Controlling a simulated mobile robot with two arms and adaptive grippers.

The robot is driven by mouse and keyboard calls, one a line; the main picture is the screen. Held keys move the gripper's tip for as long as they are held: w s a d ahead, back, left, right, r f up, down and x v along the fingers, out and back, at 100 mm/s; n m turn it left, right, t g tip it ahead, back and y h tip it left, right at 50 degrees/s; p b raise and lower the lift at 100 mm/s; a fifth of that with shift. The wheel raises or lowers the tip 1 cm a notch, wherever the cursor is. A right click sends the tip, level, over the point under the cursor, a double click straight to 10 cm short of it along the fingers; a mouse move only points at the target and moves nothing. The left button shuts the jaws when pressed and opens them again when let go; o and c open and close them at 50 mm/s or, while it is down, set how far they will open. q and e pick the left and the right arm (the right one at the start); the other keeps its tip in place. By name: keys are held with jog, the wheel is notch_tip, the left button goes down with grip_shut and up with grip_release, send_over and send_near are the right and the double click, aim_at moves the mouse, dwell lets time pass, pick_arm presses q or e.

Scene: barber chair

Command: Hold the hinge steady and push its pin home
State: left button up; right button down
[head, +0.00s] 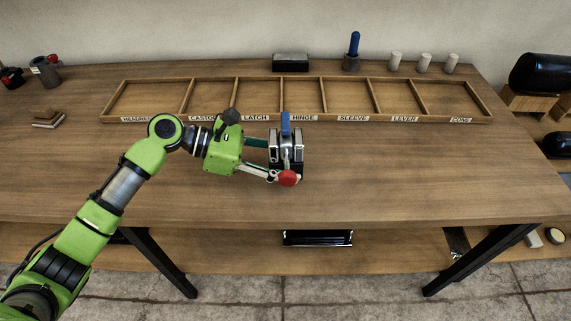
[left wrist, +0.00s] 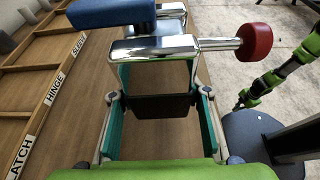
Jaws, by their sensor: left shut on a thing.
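The hinge (head: 293,148) is a chrome and dark piece with a blue part on top, near the middle of the table. My left gripper (head: 272,158) is shut on it from the left. In the left wrist view, the hinge (left wrist: 150,48) sits ahead of my left gripper's green-sided fingers (left wrist: 160,105). The pin (left wrist: 254,42) has a red head, and a length of its chrome shaft shows outside the hinge body. In the head view the red head (head: 288,178) points to the front edge. Whether the hinge touches the table is unclear.
A labelled wooden compartment tray (head: 300,119) lies behind the hinge and looks empty. A dark block (head: 290,63), a blue-handled tool (head: 353,50) and white cylinders (head: 425,62) stand behind it. The table's right front is clear. My right arm (left wrist: 275,78) shows in the left wrist view; its gripper is unclear.

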pick_arm(q)
jog(key=shift+w+f+b, duration=0.75)
jog(key=shift+w+f, duration=0.35)
jog(key=shift+w, duration=0.3)
jog(key=shift+w+f+b, duration=0.75)
jog(key=shift+w+f, duration=0.35)
jog(key=shift+w, duration=0.25)
jog(key=shift+f, duration=0.7)
jog(key=o, duration=1.7)
jog(key=shift+s, duration=0.1)
jog(key=shift+a, duration=0.1)
